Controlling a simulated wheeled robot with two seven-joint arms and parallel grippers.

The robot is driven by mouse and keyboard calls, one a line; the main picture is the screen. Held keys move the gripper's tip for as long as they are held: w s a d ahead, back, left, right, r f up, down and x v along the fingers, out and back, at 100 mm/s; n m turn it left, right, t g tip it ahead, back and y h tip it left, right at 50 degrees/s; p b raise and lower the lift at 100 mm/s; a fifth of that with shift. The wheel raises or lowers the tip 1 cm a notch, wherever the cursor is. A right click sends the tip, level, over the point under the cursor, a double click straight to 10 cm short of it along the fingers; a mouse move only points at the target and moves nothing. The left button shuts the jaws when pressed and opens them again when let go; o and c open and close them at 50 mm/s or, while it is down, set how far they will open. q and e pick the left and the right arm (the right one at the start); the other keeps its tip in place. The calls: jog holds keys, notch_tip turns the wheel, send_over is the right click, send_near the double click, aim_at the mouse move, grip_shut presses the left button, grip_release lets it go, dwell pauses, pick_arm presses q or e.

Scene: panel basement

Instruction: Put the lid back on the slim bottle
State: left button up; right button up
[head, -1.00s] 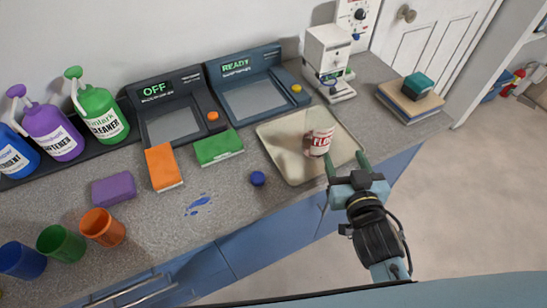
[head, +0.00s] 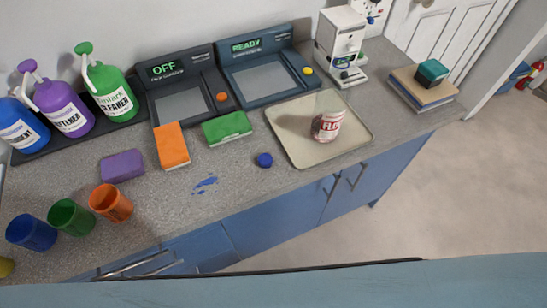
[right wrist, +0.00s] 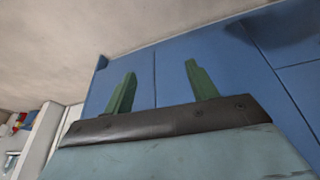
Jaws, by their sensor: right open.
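A clear bottle with a red and white label (head: 327,125) stands on the beige tray (head: 290,148); its upper part is see-through and hard to make out. A small round blue cap (head: 264,160) lies on the counter, left of the tray and apart from it. My right gripper (right wrist: 162,82) is open and empty in the right wrist view, with blue cabinet fronts behind its green fingers. It is out of the head view. My left gripper is not in view.
A green block (head: 227,128), an orange block (head: 172,146) and a purple block (head: 122,166) lie on the counter. Coloured cups (head: 70,217) stand at the front left. A white machine (head: 340,45) stands behind the tray. Blue spots (head: 205,184) mark the counter, otherwise clear there.

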jog(key=s+d+f+g, duration=0.1)
jog(key=s+f, duration=0.2)
jog(key=s, duration=0.4)
jog(key=s+d+f+g, duration=0.2)
jog(key=s+f, duration=0.2)
jog(key=s, duration=0.3)
jog(key=shift+s, duration=0.3)
jog(key=shift+c, duration=0.2)
